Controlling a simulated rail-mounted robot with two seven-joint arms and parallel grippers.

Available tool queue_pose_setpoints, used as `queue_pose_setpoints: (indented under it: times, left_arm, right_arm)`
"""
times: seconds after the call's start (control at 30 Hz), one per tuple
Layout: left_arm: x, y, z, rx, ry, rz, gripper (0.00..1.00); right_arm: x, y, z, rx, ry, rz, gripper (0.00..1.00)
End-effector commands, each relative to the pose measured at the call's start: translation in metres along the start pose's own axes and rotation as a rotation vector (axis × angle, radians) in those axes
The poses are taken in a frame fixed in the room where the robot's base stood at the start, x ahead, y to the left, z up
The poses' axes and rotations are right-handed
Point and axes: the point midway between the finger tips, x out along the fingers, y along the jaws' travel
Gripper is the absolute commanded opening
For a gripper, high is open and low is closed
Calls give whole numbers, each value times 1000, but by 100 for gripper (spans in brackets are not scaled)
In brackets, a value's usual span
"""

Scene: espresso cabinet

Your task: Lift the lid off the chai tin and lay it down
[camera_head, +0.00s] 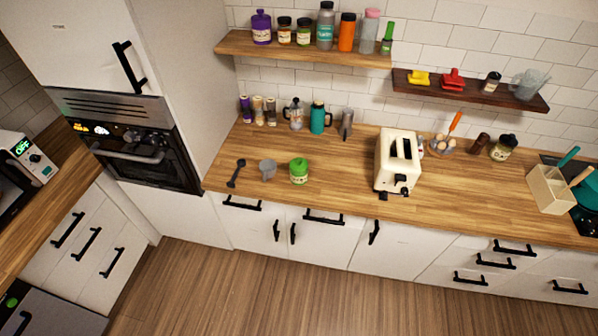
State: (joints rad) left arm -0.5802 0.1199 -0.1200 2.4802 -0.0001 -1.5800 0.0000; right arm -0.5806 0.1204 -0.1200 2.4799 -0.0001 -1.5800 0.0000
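A small tin with a green lid and a pale label (299,173) stands upright on the wooden counter, left of the toaster. It is probably the chai tin, but its label is too small to read. Its green lid (299,164) sits on top of it. A grey cup (267,169) and a black scoop (236,173) are to its left on the counter. Neither of my grippers is in view.
A cream toaster (394,172) stands to the right on the counter (340,190). A French press (295,115), a teal flask (318,117) and small bottles (258,110) stand behind. An upper shelf (300,54) holds jars and bottles. The counter between tin and toaster is clear.

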Motion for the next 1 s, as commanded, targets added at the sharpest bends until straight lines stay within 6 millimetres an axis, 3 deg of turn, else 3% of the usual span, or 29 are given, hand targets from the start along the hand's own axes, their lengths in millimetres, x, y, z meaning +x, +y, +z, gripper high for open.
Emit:
queue_pose_setpoints:
  times: [0.2, 0.8, 1.0]
  left_arm:
    - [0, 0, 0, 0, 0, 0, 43]
    - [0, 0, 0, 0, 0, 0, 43]
    - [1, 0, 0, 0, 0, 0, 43]
  right_arm:
    - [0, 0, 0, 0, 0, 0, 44]
    - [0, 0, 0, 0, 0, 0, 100]
    - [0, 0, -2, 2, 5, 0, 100]
